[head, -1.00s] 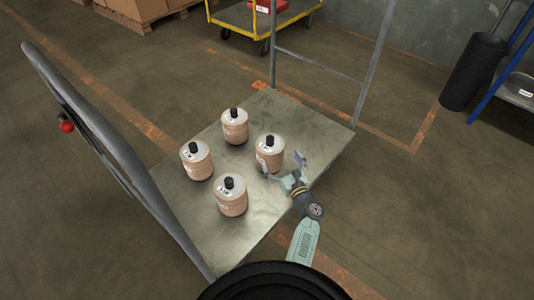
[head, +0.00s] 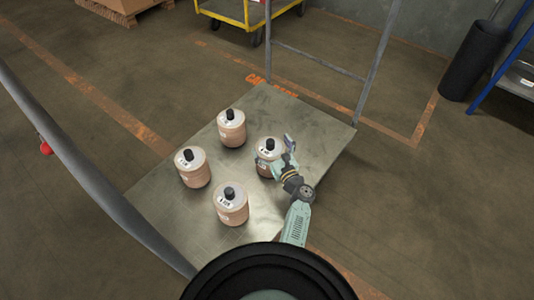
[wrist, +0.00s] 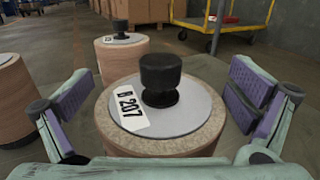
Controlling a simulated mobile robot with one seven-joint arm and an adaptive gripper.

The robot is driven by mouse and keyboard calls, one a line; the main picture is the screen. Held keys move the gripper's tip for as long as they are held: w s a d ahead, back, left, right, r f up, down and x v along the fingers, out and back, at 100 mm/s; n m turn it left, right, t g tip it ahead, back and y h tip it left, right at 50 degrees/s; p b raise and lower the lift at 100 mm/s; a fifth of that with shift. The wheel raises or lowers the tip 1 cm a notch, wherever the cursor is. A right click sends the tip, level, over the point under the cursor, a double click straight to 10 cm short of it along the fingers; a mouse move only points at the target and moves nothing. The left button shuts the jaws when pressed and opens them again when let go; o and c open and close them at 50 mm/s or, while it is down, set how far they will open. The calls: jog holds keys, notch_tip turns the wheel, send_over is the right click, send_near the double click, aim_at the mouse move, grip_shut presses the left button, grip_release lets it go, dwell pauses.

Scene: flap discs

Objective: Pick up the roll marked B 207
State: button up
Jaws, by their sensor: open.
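The roll marked B 207 (wrist: 190,133) is a tan cylinder with a grey top, a black knob and a white label, close in front in the wrist view. In the head view the same roll (head: 266,168) stands upright at the right of the group on the metal cart deck (head: 310,130). My gripper (wrist: 160,98) is open, with one purple-padded finger on each side of the roll. Gaps show between the pads and the roll's upper sides. In the head view my gripper (head: 273,151) partly hides the roll.
Three similar rolls stand on the deck: one at the back (head: 231,132), one at the left (head: 194,172) and one in front (head: 231,208). A grey rail (head: 318,65) rises at the deck's far end. The deck's right side is clear.

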jog(key=shift+w, duration=0.1)
jog(key=shift+r, duration=0.1)
jog(key=shift+c, duration=0.4)
jog(key=c, duration=2.2)
jog(key=shift+r, duration=0.2)
grip_shut()
